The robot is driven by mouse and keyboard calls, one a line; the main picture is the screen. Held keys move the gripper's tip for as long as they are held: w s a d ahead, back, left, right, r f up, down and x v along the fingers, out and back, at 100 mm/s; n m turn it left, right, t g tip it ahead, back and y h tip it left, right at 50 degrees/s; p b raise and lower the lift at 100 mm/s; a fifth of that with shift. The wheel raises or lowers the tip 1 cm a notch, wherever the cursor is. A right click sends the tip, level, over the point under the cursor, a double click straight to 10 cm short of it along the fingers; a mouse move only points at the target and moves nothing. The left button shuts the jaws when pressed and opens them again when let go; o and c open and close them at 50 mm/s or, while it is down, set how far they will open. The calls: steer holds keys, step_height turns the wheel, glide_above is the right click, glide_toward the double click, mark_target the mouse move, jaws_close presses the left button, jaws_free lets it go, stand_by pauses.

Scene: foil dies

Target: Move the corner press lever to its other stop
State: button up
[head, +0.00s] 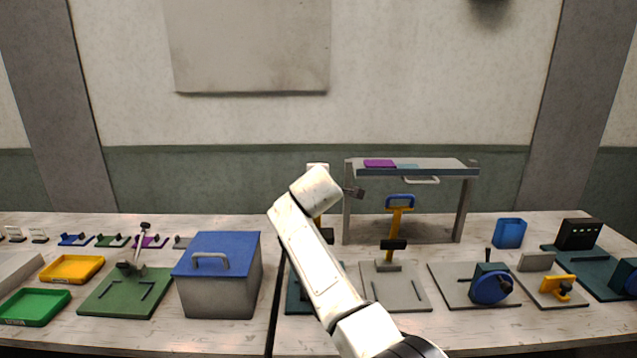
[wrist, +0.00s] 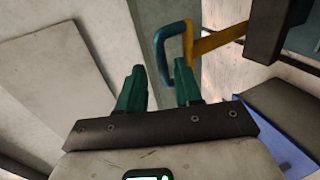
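In the wrist view, a lever with a teal loop handle (wrist: 175,28) on a yellow arm (wrist: 218,40) lies just past my gripper (wrist: 160,68). The fingers are apart, with nothing held. The near side of the loop shows in line with the gap; contact cannot be told. In the head view, my arm covers most of a press on a teal base (head: 297,295); a bit of its yellow lever (head: 317,221) shows. My gripper is mostly hidden there. Another press (head: 387,266) with an upright yellow lever and blue handle (head: 400,198) stands to the right.
A grey bin with a blue lid (head: 217,252) stands left of my arm. A green-based lever fixture (head: 127,292) is farther left. A raised shelf (head: 430,171) stands behind the presses. A blue crank fixture (head: 490,284) and yellow-knobbed fixture (head: 556,287) are right.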

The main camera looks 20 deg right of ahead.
steer(key=v, duration=0.6)
steer(key=shift+b, duration=0.4)
steer(key=shift+s+d, duration=0.1)
steer(key=shift+s, duration=0.05)
